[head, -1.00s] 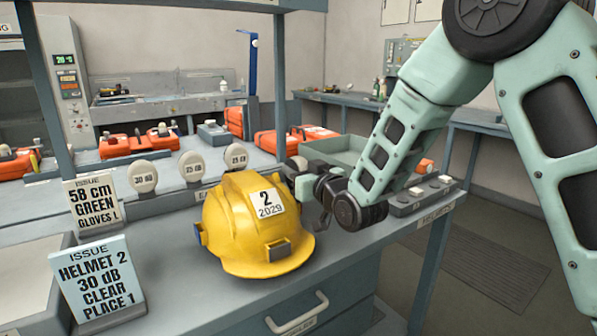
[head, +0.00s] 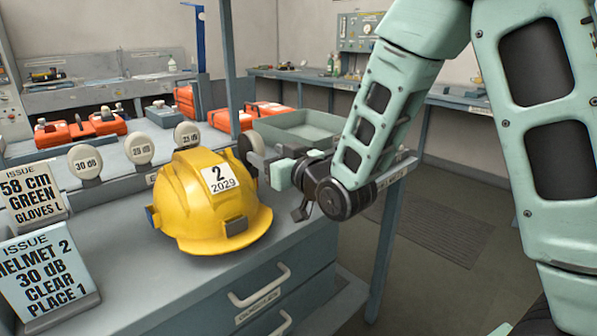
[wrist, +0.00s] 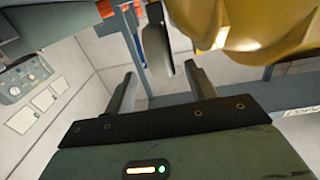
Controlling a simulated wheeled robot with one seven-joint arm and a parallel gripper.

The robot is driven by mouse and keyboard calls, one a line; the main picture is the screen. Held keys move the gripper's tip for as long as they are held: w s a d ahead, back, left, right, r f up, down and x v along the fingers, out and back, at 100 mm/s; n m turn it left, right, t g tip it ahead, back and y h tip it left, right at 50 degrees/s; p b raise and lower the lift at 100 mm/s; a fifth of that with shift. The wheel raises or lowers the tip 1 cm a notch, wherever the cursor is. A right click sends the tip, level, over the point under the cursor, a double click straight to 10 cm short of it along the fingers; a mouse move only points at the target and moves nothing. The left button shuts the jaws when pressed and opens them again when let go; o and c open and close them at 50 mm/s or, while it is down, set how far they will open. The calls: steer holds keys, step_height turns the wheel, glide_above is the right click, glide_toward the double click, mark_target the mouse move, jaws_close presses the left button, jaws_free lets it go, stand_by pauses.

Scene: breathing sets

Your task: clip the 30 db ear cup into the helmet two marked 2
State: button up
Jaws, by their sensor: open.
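The yellow helmet (head: 205,210), marked 2 and 2029, sits on the counter. A dark round ear cup (head: 250,152) is at its right side, partly behind my gripper; no rating shows on it, and I cannot tell if it is clipped in. My gripper (head: 275,172) is to the right of the helmet. In the wrist view my gripper (wrist: 162,75) is open, with the ear cup (wrist: 156,48) just beyond and between its fingertips, apart from them. The helmet's underside (wrist: 240,25) is beside the cup. A disc marked 30 dB (head: 85,162) stands behind the helmet.
Two more marked discs (head: 140,149) (head: 188,135) stand in that row. Issue cards (head: 45,265) stand at the left. A green tray (head: 298,130) and orange cases (head: 85,128) lie behind. A drawer handle (head: 262,287) juts from the counter front. Floor at right is open.

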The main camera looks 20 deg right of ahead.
steer(key=b+v, duration=0.1)
steer(key=b, duration=0.1)
steer(key=b+v, duration=0.1)
steer(key=v, duration=0.1)
steer(key=b+v, duration=0.1)
steer(key=b, duration=0.1)
steer(key=shift+s+f+b, duration=0.2)
steer(key=shift+f+b, duration=0.1)
steer(key=shift+b, duration=0.05)
steer(key=shift+s+d+b, duration=0.1)
steer(key=shift+s+b, duration=0.1)
steer(key=shift+b, duration=1)
steer(key=b+v, duration=0.1)
steer(key=b, duration=0.1)
steer(key=b+v, duration=0.4)
steer(key=shift+r, duration=0.35)
steer(key=shift+s, duration=0.15)
